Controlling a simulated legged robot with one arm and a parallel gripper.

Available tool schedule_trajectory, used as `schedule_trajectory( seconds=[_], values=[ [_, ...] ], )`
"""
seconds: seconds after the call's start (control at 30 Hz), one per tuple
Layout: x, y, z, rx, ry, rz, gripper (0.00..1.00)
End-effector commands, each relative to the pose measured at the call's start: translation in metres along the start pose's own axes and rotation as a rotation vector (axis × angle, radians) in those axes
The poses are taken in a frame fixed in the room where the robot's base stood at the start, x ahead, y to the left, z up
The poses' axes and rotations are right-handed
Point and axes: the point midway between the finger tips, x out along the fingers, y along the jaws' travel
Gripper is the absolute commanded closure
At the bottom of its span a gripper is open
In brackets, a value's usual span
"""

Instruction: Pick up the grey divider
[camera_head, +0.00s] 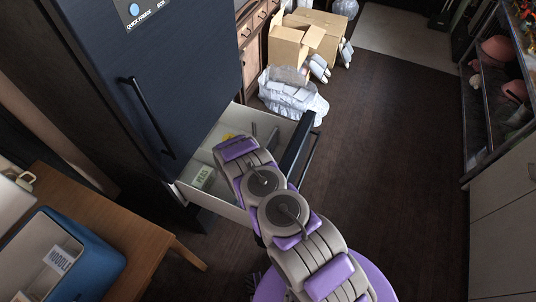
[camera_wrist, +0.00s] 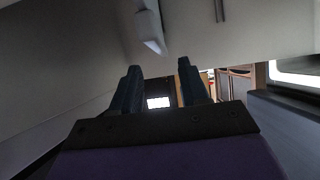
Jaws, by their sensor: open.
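The open drawer (camera_head: 216,207) at the bottom of the dark blue fridge has pale walls. A thin grey upright piece (camera_head: 272,137), which looks like the divider, stands in its far part, just beyond the end of my arm. My arm reaches over the drawer, and its end hides part of the inside; the fingertips do not show in the head view. In the wrist view my gripper (camera_wrist: 160,72) is open, with two dark fingers apart and nothing between them. A pale piece (camera_wrist: 151,30) shows above the fingers; I cannot tell if it is the divider.
A box marked PEAS (camera_head: 201,177) and something yellow (camera_head: 229,137) are in the drawer. A wooden table (camera_head: 120,235) with a blue container (camera_head: 75,265) stands at the left. Cardboard boxes (camera_head: 305,38) and wrapped items lie behind. The dark floor (camera_head: 400,150) at right is clear.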

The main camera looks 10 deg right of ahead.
Motion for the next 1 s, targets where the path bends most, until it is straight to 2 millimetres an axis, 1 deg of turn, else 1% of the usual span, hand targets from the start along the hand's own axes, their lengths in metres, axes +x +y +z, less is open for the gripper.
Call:
schedule_trajectory(
  seconds=[0.23, 0.5, 0.6, 0.83, 1.0],
  values=[
    [0.011, -0.002, 0.003, -0.003, 0.0, 0.001, 0.55],
    [0.047, 0.001, 0.007, 0.0, 0.001, 0.001, 0.55],
    [0.056, 0.001, 0.006, 0.001, 0.0, 0.0, 0.55],
    [0.055, 0.0, 0.005, -0.002, 0.0, -0.001, 0.55],
    [0.055, -0.001, 0.005, -0.002, 0.001, -0.001, 0.72]
  ],
)
